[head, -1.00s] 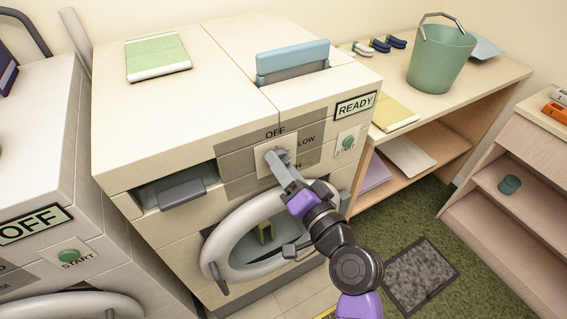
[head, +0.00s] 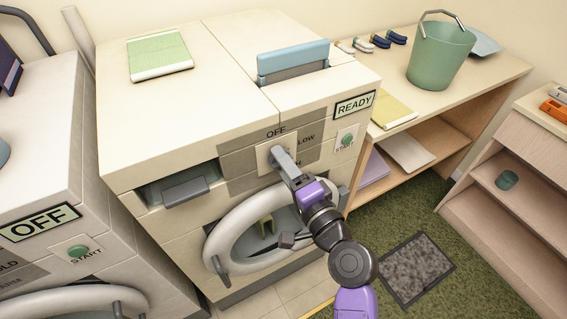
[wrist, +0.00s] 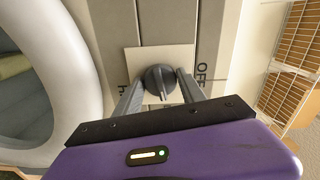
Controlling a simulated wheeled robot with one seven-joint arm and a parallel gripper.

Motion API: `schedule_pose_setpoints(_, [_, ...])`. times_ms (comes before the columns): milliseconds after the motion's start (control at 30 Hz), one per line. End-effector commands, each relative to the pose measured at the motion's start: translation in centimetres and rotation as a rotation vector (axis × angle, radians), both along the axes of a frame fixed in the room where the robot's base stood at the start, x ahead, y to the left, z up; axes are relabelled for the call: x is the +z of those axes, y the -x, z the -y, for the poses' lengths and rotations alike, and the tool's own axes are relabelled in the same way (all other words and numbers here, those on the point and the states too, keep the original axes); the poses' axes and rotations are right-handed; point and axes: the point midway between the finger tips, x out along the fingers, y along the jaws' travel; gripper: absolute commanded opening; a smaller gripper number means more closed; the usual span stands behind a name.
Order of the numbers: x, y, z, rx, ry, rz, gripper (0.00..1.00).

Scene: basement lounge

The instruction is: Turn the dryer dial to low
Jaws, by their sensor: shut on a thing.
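The dryer (head: 160,95) stands in the middle of the head view with a READY sign on its front. Its dial (wrist: 159,80) is a dark round knob with a raised ridge on a pale square plate. In the wrist view the ridge points down, towards my gripper's body, away from OFF at the right and the H lettering at the left. LOW (head: 306,139) shows right of the dial in the head view. My gripper (wrist: 161,84) has one finger on each side of the knob and is shut on it. In the head view my gripper (head: 278,155) covers the knob.
A START button (head: 347,139) sits right of the dial. Another machine with an OFF sign (head: 38,221) stands left. A bench with a green bucket (head: 440,57) is at the right.

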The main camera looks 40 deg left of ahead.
Motion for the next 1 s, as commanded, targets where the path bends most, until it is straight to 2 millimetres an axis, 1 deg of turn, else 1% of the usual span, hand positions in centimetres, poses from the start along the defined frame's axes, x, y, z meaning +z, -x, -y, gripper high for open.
schedule_pose_setpoints(267, [-0.2, 0.0, 0.1, -0.001, 0.002, -0.002, 0.07])
schedule_pose_setpoints(300, [-0.2, 0.0, 0.1, -0.001, 0.002, -0.002, 0.51])
schedule_pose_setpoints(400, [-0.2, 0.0, 0.1, 0.0, 0.002, -0.001, 0.67])
schedule_pose_setpoints(667, [-0.1, 0.0, 0.0, 0.0, 0.001, 0.001, 0.67])
schedule_pose_setpoints(767, [-0.1, 0.1, 0.4, -0.001, 0.001, 0.001, 0.67])
schedule_pose_setpoints(867, [-0.2, 0.5, 1.5, -0.003, 0.0, 0.0, 0.67])
schedule_pose_setpoints(1000, [-0.3, 1.4, 3.6, -0.004, 0.001, 0.0, 0.67])
